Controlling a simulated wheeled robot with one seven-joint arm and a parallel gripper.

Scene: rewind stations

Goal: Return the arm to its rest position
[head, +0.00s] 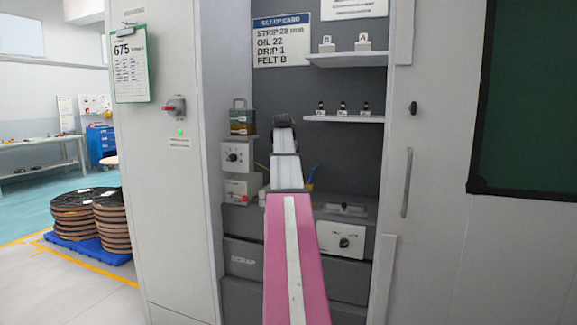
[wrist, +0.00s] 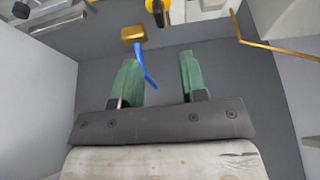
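My arm reaches into the grey cabinet (head: 345,90), and my gripper (head: 283,121) shows as a dark shape at its far end in the head view. In the wrist view my gripper (wrist: 158,59) has two green fingers that stand well apart. Nothing is clearly held between them. A thin blue piece (wrist: 148,75) below a brass-coloured block (wrist: 132,34) shows close to the left finger. I cannot tell whether it touches that finger. My forearm hides part of the cabinet's middle.
Shelves with white blocks (head: 363,45) and small bottles (head: 343,108) are right of my arm. A knob panel (head: 343,238) is low right. The cabinet's side walls are close.

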